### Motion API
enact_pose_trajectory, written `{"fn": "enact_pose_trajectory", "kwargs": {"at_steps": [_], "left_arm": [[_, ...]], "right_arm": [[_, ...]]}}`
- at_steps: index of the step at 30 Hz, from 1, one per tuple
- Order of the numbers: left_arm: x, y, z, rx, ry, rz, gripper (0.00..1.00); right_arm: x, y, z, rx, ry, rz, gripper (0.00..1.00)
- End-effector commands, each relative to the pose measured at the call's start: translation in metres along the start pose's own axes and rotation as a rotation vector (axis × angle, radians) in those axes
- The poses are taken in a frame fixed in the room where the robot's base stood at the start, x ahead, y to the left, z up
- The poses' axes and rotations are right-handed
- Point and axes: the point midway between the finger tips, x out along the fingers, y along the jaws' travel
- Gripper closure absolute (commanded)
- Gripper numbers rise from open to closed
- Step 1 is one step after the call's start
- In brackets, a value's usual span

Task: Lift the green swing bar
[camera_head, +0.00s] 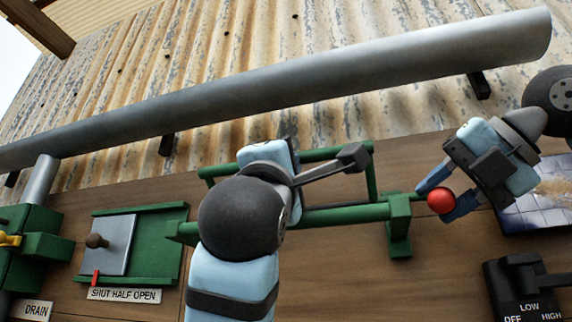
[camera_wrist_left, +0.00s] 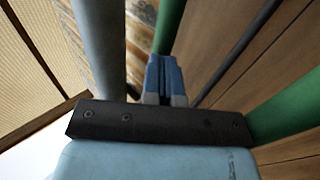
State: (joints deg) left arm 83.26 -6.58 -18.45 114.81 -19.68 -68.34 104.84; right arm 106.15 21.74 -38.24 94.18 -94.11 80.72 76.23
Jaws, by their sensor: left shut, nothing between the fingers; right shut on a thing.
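The green swing bar (camera_head: 345,214) runs nearly level across the wall through green brackets, with a red ball (camera_head: 440,201) at its right end. My right gripper (camera_head: 446,196) has its blue fingers on either side of the red ball and is shut on it. My left arm stands in front of the bar's middle and hides part of it; its fingers are hidden in the head view. In the left wrist view, my left gripper (camera_wrist_left: 165,68) is shut and empty, with green bars close by; I cannot tell which bar is which there.
A grey pipe (camera_head: 300,88) slants across the corrugated wall above. A green panel with a sliding plate (camera_head: 117,245) is at left, labelled SHUT HALF OPEN. A black switch (camera_head: 520,285) is at lower right, below a tiled panel (camera_head: 535,203).

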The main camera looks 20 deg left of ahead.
Motion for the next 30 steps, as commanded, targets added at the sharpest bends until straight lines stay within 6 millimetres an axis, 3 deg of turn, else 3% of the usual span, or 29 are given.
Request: {"fn": "enact_pose_trajectory", "kwargs": {"at_steps": [24, 25, 27, 30], "left_arm": [[0.015, 0.002, -0.002, 0.002, 0.004, -0.001, 1.0], [0.015, 0.002, -0.002, 0.002, 0.004, 0.0, 1.0], [0.015, 0.002, -0.002, 0.002, 0.004, 0.0, 1.0], [0.014, 0.002, -0.001, 0.002, 0.003, 0.0, 1.0]], "right_arm": [[0.004, -0.003, -0.003, -0.003, 0.011, -0.01, 1.0], [0.004, -0.003, -0.003, -0.003, 0.01, -0.01, 0.57], [0.004, -0.003, -0.003, -0.002, 0.01, -0.009, 0.41], [0.003, -0.002, -0.002, -0.001, 0.007, -0.007, 0.39]]}}
